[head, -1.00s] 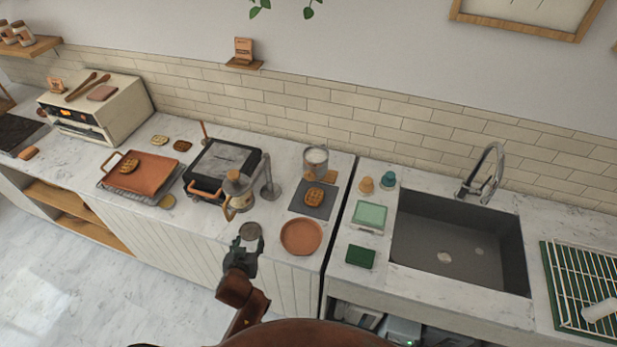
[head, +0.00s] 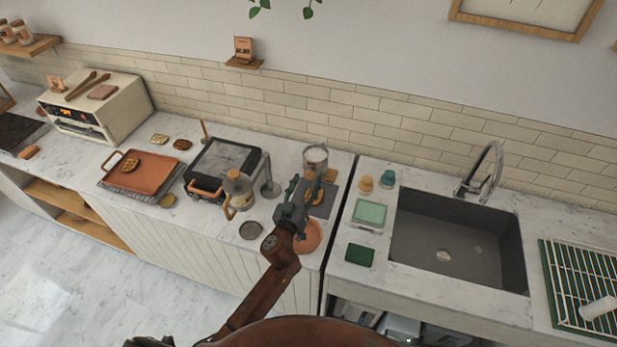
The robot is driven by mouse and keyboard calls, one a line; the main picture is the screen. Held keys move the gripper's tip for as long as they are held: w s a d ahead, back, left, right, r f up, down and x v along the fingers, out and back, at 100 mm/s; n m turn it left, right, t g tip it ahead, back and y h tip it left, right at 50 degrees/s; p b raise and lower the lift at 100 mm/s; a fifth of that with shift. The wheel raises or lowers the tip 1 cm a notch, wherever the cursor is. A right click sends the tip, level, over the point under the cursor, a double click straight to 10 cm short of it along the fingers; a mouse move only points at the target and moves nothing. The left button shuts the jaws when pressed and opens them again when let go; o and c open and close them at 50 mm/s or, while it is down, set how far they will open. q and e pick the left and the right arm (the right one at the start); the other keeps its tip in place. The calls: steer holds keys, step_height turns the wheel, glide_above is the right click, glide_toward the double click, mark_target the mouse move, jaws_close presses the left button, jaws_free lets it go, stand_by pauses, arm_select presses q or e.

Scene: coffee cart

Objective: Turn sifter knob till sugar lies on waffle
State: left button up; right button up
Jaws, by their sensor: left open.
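The sifter (head: 315,157), a clear round container with white contents, is held above the dark square mat (head: 325,206) at the back of the counter. A small orange-brown part, possibly its knob, shows at its lower right. The waffle (head: 317,194) lies on the mat below the sifter, mostly hidden by my left gripper. I cannot tell whether sugar is on it. My left gripper (head: 305,183) is open, in front of the sifter and over the mat, its fingers pointing up the picture. I cannot tell whether it touches anything. My right gripper is not in view.
A terracotta plate (head: 311,236) is partly under my left arm. A glass press jar (head: 238,187) and a black griddle (head: 222,163) stand left. A grey lid-like disc (head: 250,230) lies near the front edge. The sink (head: 455,244) is right.

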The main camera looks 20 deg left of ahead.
mark_target(310, 175)
arm_select(q)
steer(key=shift+w, duration=1.25)
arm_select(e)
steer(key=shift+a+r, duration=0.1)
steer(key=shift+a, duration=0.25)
arm_select(q)
steer(key=shift+c, duration=0.4)
steer(key=c, duration=1.1)
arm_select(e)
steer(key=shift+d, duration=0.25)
arm_select(q)
steer(key=shift+m, duration=0.3)
